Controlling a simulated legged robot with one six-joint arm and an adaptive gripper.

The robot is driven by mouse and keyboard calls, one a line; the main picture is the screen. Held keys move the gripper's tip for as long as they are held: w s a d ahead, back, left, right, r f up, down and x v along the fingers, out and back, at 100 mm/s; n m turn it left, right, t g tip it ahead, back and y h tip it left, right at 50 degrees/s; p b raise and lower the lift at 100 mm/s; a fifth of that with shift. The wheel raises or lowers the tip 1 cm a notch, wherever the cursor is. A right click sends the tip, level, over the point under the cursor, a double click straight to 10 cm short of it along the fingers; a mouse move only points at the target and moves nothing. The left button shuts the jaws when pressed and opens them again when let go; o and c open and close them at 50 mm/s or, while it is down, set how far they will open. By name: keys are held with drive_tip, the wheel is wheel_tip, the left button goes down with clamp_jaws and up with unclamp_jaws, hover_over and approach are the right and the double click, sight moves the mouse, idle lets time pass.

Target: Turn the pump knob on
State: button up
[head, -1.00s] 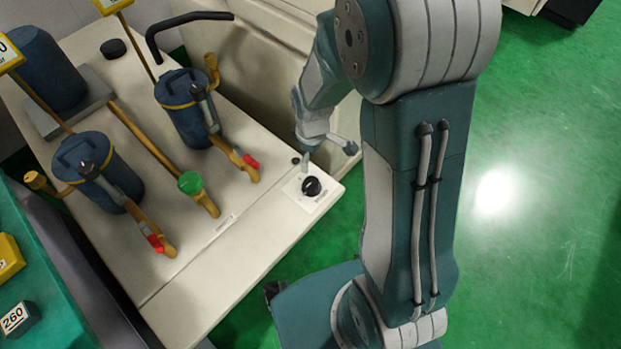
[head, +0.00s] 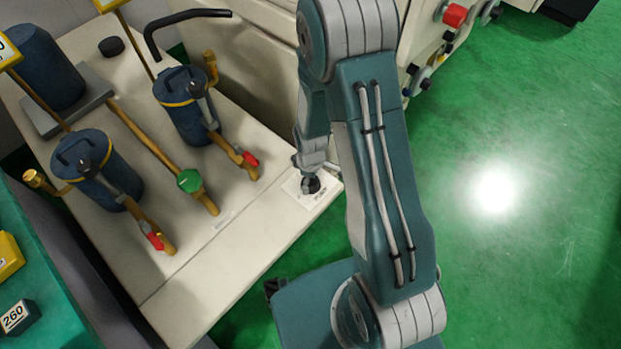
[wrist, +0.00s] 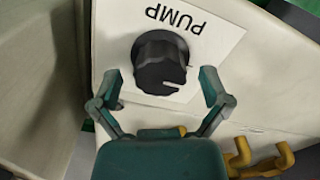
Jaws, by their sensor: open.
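The pump knob (wrist: 160,63) is a black round dial on a white plate (wrist: 205,20) marked PUMP, upside down in the wrist view. In the head view the knob (head: 312,184) sits at the near right corner of the cream bench top, partly covered by my gripper. My gripper (wrist: 159,82) is open, with one finger on each side of the knob's lower part in the wrist view. No clear contact with the knob shows. In the head view my gripper (head: 309,182) points down over the knob.
Two blue filter canisters (head: 184,108) (head: 97,172) with yellow pipes and red-tipped handles stand left on the bench top (head: 245,245). A machine panel with a red button (head: 454,15) is at the back right. The green floor is clear on the right.

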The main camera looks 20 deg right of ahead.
drive_tip(key=shift+f, duration=0.2)
drive_tip(key=c, duration=1.1)
drive_tip(key=shift+c, duration=0.2)
